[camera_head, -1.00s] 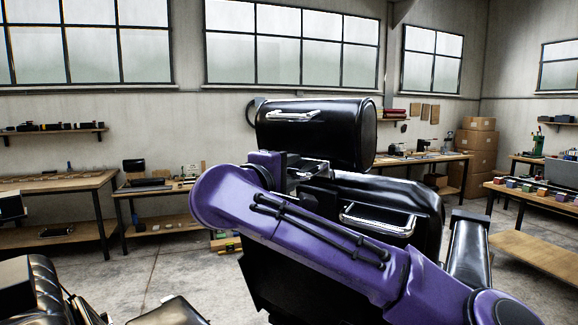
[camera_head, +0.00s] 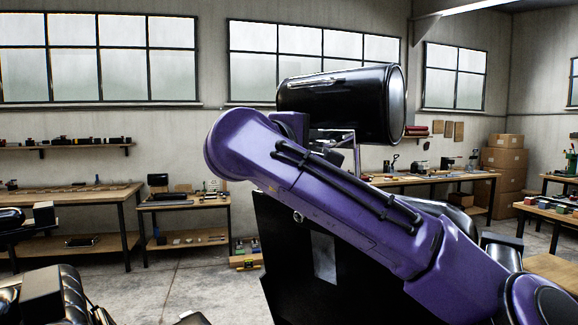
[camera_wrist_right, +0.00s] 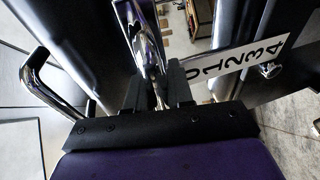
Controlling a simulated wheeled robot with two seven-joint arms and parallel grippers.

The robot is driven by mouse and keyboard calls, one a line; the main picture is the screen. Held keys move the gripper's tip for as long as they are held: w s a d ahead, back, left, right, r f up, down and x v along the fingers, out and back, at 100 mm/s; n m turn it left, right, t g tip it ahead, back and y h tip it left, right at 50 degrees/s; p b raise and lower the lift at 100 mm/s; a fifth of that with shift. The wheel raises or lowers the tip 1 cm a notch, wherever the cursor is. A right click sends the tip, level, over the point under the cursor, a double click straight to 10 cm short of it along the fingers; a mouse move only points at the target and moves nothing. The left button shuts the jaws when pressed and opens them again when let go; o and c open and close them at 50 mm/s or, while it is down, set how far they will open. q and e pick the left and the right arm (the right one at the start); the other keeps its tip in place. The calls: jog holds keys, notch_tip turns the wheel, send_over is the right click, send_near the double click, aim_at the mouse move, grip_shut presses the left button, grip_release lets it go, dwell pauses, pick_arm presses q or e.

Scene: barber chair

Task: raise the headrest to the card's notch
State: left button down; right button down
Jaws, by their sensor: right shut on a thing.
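The black cylindrical headrest (camera_head: 340,103), with a chrome handle on its face, stands above the dark chair back. A chrome bar (camera_head: 335,137) shows below it. In the head view my purple right arm covers much of the chair and most of its gripper. In the right wrist view, my right gripper (camera_wrist_right: 163,82) is shut on a chrome bar (camera_wrist_right: 150,40) below the headrest. A white scale plate (camera_wrist_right: 240,62) with black numerals 0 to 4 lies just right of the fingers. A pale card (camera_head: 325,258) is on the dark panel; its marks are unreadable. My left gripper is out of view.
A chrome loop (camera_wrist_right: 40,75) sits left of the right gripper. Workbenches (camera_head: 70,195) with small items line the back wall. Cardboard boxes (camera_head: 505,160) are stacked at the right. Bare floor lies between.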

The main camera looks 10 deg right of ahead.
jog(key=shift+d+r, duration=0.1)
jog(key=c, duration=1.1)
grip_release()
jog(key=b+v, duration=0.4)
jog(key=v, duration=0.6)
jog(key=shift+s, duration=0.2)
